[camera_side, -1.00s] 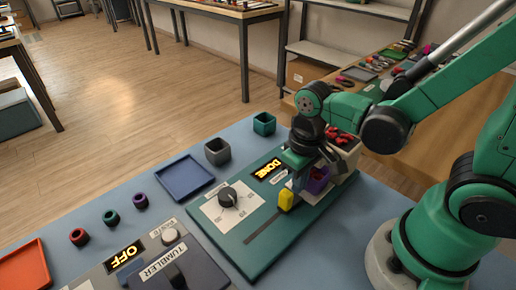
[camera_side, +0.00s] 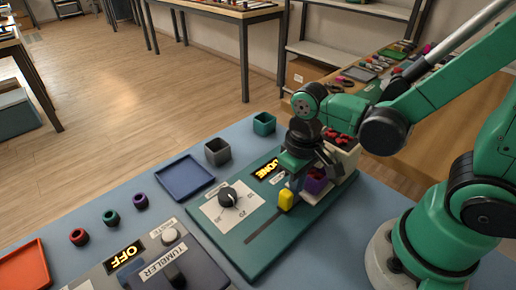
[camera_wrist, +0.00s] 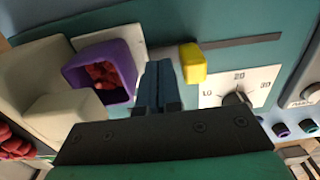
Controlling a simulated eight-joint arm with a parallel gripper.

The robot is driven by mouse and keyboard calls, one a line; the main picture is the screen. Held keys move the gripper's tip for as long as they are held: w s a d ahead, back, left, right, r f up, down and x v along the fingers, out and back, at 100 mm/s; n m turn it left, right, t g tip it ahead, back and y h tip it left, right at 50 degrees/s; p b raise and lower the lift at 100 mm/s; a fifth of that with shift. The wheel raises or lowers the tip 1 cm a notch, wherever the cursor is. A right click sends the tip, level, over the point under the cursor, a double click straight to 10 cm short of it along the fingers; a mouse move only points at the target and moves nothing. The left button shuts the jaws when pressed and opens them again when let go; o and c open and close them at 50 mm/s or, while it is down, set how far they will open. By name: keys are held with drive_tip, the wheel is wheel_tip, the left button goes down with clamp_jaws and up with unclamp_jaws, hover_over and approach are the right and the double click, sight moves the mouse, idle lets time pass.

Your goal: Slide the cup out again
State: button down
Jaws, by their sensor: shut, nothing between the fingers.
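The purple cup (camera_side: 317,182) holds red pieces and stands at the front of the cream block on the green board. It also shows in the wrist view (camera_wrist: 122,62), where its open top and red contents are visible. A yellow block (camera_side: 286,201) sits at the end of the dark slot in the board and also shows in the wrist view (camera_wrist: 193,64). My gripper (camera_wrist: 158,72) is shut and empty, its blue fingers between the cup and the yellow block. I cannot tell whether the fingers touch either one. In the side view my gripper (camera_side: 297,182) partly hides this area.
The board carries a dial (camera_side: 228,197) and a lit DONE display (camera_side: 268,170). The dark slot (camera_side: 262,228) runs clear toward the front left. The tumbler box (camera_side: 165,265) is at front.

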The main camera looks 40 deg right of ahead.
drive_tip(key=shift+a, duration=4.35)
drive_tip(key=shift+d, duration=0.1)
drive_tip(key=shift+d, duration=0.55)
wheel_tip(320, 180, up, 11)
drive_tip(key=w+d+f+t, duration=0.1)
drive_tip(key=w+d+t, duration=0.2)
drive_tip(key=d+t, duration=0.4)
drive_tip(key=d, duration=0.3)
drive_tip(key=shift+w+d, duration=0.35)
drive_tip(key=shift+w, duration=0.05)
